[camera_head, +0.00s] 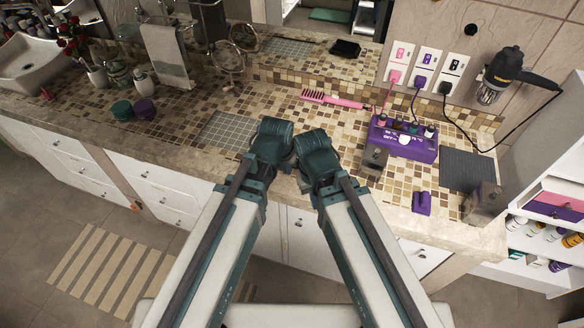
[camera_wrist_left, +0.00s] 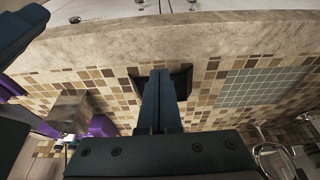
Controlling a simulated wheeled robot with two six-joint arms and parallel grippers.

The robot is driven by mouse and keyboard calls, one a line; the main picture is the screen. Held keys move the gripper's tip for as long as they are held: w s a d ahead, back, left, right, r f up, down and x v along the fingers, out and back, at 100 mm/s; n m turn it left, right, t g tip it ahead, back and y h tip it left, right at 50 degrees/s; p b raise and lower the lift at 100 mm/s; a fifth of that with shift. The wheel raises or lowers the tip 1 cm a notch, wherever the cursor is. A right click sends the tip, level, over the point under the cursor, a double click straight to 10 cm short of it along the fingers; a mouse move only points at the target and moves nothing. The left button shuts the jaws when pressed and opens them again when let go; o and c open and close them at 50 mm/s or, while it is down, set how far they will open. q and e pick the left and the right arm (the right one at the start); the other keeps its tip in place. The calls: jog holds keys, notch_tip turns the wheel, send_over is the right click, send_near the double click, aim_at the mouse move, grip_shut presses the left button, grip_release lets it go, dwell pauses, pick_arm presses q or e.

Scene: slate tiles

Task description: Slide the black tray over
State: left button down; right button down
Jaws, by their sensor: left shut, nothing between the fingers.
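The black tray (camera_wrist_left: 182,82) lies on the tiled counter in the left wrist view, partly covered by my left fingers. My left gripper (camera_wrist_left: 161,78) is shut and empty, its tips over the middle of the tray. I cannot tell whether they touch it. In the head view my arms hide the tray; a dark reflection of it seems to show in the mirror. The teal end of my left arm (camera_head: 272,145) is above the counter's front part. My right arm's teal end (camera_head: 318,158) is beside it, with its fingers hidden.
A grey square mat (camera_head: 226,131) lies left of my arms. To the right are a grey metal block (camera_head: 374,160), a purple organiser with bottles (camera_head: 404,141), a dark ribbed mat (camera_head: 466,170) and a pink brush (camera_head: 332,99).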

aim_at(312, 128)
pick_arm(q)
jog(key=b+x, duration=0.9)
jog(key=x, duration=0.1)
jog(key=shift+s+b, duration=0.1)
jog(key=shift+b, duration=0.25)
jog(key=w, duration=0.1)
jog(key=w+d, duration=0.1)
jog(key=w, duration=0.1)
jog(key=shift+w, duration=0.2)
jog(key=shift+w+d, duration=0.1)
jog(key=shift+w, duration=0.15)
jog(key=w+d, duration=0.2)
jog(key=w, duration=0.5)
jog(key=w+d, duration=0.2)
jog(key=w, duration=0.6)
jog(key=w+d, duration=0.2)
jog(key=w, duration=0.5)
jog(key=shift+w+d, duration=0.2)
jog(key=shift+d, duration=0.2)
jog(key=shift+s, duration=0.1)
